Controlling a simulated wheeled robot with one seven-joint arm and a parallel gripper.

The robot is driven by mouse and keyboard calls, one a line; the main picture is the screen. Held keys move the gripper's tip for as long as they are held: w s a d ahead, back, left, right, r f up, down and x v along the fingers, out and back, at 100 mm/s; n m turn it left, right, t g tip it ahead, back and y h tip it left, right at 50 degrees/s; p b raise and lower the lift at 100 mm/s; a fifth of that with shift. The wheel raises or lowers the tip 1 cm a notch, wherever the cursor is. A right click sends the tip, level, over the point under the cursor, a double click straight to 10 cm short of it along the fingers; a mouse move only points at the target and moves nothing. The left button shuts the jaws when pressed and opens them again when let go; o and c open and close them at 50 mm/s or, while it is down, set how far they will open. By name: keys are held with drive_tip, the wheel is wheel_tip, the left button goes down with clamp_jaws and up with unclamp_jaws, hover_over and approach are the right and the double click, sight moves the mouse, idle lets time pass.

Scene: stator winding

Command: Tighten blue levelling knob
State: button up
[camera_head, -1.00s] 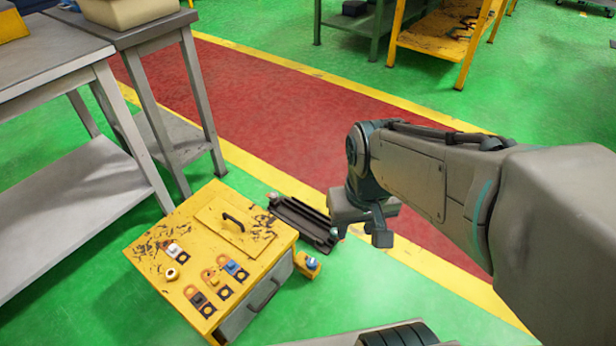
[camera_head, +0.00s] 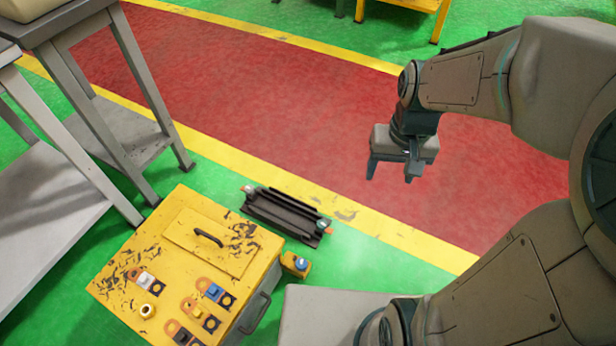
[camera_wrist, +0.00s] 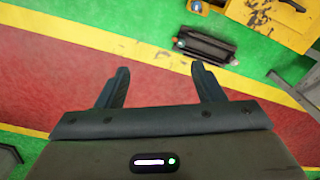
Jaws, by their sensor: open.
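The blue levelling knob (camera_head: 301,263) sits on a small yellow bracket at the right side of a yellow-topped machine (camera_head: 185,225). It also shows small at the top edge of the wrist view (camera_wrist: 195,6). My gripper (camera_head: 392,176) is open and empty, pointing down over the red floor lane, up and to the right of the knob in the head view. In the wrist view, the two fingers (camera_wrist: 160,72) are spread apart with only floor between them. Nothing touches the knob.
Other coloured knobs and switches, including a blue switch (camera_head: 214,291), sit on the machine's top beside a lidded panel with a black handle (camera_head: 208,237). A dark ribbed part (camera_head: 284,216) lies on the floor behind the knob. Grey tables (camera_head: 95,100) stand at left.

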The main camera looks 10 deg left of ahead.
drive_tip(key=w+a+f+g+b, duration=0.1)
drive_tip(key=w+a+f, duration=0.4)
drive_tip(key=f, duration=0.5)
drive_tip(key=w+a+f+g+b, duration=0.2)
drive_tip(key=w+a+f, duration=0.35)
drive_tip(key=f, duration=0.45)
drive_tip(key=g+b, duration=0.2)
approach(301, 263)
drive_tip(key=shift+m+h, duration=0.3)
drive_tip(key=b+x, duration=0.4)
drive_tip(key=x, duration=0.4)
drive_tip(key=shift+s+a+f, duration=0.15)
drive_tip(key=shift+s+f, duration=0.05)
drive_tip(key=shift+f, duration=0.05)
